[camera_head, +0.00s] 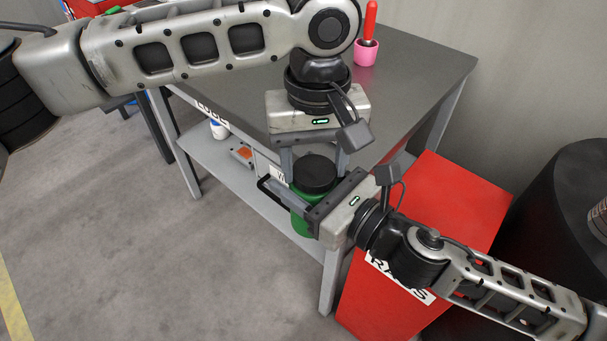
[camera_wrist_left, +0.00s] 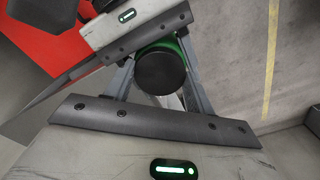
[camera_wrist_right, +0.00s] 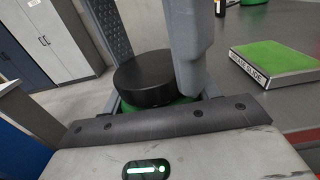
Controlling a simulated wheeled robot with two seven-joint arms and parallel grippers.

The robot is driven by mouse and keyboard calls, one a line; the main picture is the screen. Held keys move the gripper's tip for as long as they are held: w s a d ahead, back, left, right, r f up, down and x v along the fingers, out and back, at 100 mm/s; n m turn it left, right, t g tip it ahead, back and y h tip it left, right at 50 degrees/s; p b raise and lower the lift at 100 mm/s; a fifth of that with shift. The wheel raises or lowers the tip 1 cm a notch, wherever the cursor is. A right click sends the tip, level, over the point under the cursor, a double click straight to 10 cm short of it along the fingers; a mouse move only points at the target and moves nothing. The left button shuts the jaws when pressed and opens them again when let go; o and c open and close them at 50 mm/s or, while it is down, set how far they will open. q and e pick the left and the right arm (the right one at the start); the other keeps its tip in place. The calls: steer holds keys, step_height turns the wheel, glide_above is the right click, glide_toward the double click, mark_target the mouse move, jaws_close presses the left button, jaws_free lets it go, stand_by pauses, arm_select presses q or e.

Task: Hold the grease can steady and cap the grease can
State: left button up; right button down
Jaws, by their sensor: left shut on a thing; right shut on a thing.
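The green grease can (camera_head: 304,222) is upright beside the table's front edge, largely hidden by my right gripper. A round black cap (camera_head: 314,173) is on top of it; it also shows in the left wrist view (camera_wrist_left: 161,72) and the right wrist view (camera_wrist_right: 158,79). Green shows directly under the cap; I cannot tell if it is fully seated. My left gripper (camera_head: 314,163) points down from above, shut on the cap with a finger on either side. My right gripper (camera_head: 297,196) comes from the right, shut on the can's body below the cap.
The dark-topped table (camera_head: 420,75) has a lower shelf (camera_head: 225,160) and carries a pink cup (camera_head: 366,54) with a red-handled tool. A grey block with a green top (camera_wrist_right: 275,60) shows on the tabletop. A red rag bin (camera_head: 450,200) and a dark drum (camera_head: 565,190) stand right.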

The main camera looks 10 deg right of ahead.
arm_select(q)
steer(key=o, duration=1.1)
steer(key=shift+r, duration=2.3)
steer(key=shift+c, duration=0.6)
step_height(320, 180, up, 4)
steer(key=n, duration=0.3)
steer(key=shift+f, duration=0.25)
steer(key=shift+f, duration=0.1)
